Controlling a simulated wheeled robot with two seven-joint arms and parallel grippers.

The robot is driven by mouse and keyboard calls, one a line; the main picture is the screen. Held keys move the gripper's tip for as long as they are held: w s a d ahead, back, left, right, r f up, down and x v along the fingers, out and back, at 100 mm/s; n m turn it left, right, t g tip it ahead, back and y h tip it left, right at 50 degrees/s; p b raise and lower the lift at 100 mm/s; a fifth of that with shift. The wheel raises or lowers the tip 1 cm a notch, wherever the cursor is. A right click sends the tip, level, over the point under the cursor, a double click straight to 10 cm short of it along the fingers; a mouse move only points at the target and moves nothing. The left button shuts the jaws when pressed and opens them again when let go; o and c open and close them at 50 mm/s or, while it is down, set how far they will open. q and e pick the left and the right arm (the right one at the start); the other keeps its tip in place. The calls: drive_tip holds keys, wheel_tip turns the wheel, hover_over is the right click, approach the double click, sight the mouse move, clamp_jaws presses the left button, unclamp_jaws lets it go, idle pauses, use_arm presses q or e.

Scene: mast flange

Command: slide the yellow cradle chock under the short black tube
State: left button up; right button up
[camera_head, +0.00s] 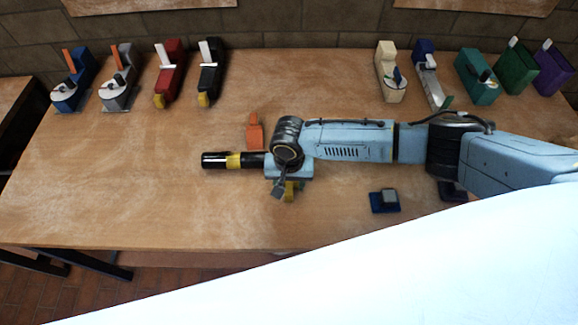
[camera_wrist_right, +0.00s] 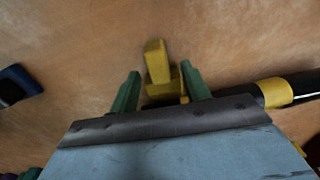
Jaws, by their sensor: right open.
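The black tube (camera_head: 216,160) lies level near the table's middle. The tube (camera_wrist_right: 303,82) also shows at the right of the wrist view. In the wrist view, the yellow chock (camera_wrist_right: 157,64) stands between the green fingers of my open right gripper (camera_wrist_right: 160,70), with a gap on each side. Whether chock and tube touch is hidden. My left gripper is out of view.
An orange piece (camera_head: 255,131) stands just behind the tube. A blue block with a grey top (camera_head: 384,201) sits to the right, near the front edge. Several coloured fixtures line the back of the table (camera_head: 120,190). The table's left front is clear.

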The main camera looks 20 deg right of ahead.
wheel_tip(320, 180, up, 11)
drive_tip(key=p, duration=0.1)
idle(0.6)
